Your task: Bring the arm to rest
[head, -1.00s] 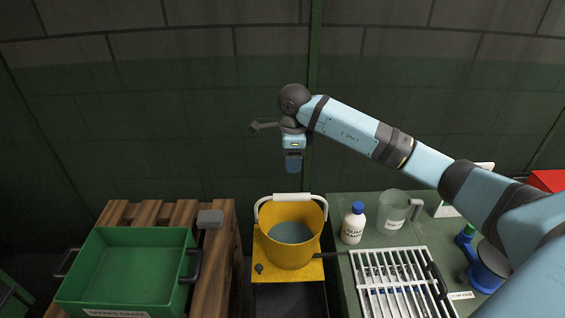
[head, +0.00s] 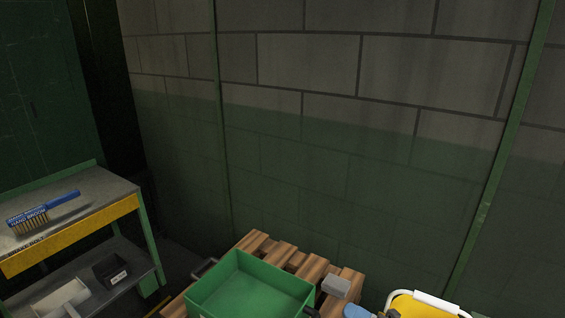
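Neither of my grippers can be made out in the head view. A small light-blue and dark part of my arm shows at the bottom edge, right of the grey block. The rest of that arm is outside the picture. My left arm is not in view.
A green crate (head: 218,277) stands on a wooden pallet (head: 308,269); a grey block (head: 336,287) lies at its right. The yellow bucket (head: 412,306) is partly cut off. A cart (head: 110,190) at left holds a blue-handled brush (head: 44,212) above a black bin (head: 110,269).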

